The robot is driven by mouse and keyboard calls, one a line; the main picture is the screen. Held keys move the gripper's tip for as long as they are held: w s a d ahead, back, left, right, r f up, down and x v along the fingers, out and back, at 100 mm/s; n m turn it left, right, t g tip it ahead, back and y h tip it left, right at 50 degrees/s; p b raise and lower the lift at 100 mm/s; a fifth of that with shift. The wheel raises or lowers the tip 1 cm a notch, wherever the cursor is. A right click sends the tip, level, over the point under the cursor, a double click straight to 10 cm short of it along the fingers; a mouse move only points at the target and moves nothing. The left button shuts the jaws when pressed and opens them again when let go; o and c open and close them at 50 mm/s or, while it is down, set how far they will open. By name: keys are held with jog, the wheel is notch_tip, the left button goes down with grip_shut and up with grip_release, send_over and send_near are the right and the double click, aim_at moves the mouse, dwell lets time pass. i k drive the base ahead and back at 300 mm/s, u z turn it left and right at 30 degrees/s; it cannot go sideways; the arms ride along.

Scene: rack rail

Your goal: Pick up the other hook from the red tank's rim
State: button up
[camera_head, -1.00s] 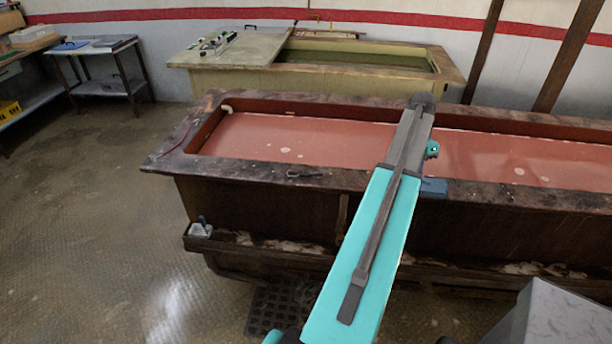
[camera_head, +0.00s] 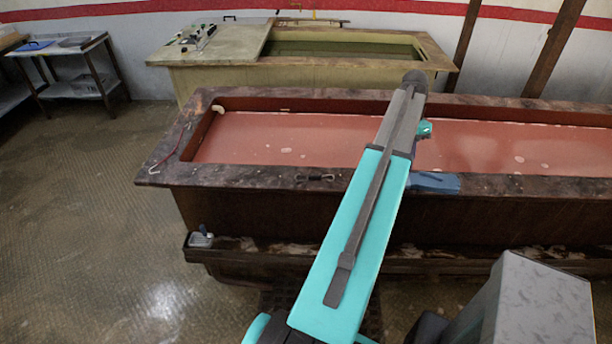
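The red tank (camera_head: 240,182) has a worn dark rim and dull red liquid inside. A small dark hook-like piece (camera_head: 315,178) lies on its front rim, left of my arm. A thin bent wire (camera_head: 165,163), with a reddish stretch, lies on the left rim; its end looks hooked. I cannot tell which is the task's other hook. My teal and grey arm rises across the tank's front, its elbow over the liquid. A small teal part of my arm shows behind it. My gripper's fingers do not show.
A flat blue-grey object (camera_head: 434,182) lies on the front rim, right of my arm. A pale green tank (camera_head: 230,80) with a partial cover stands behind. A small metal table (camera_head: 75,80) is at the back left. The wet floor (camera_head: 90,220) on the left is clear.

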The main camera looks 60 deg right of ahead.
aim_at(311, 177)
jog(key=i, duration=0.95)
jog(key=u, duration=0.05)
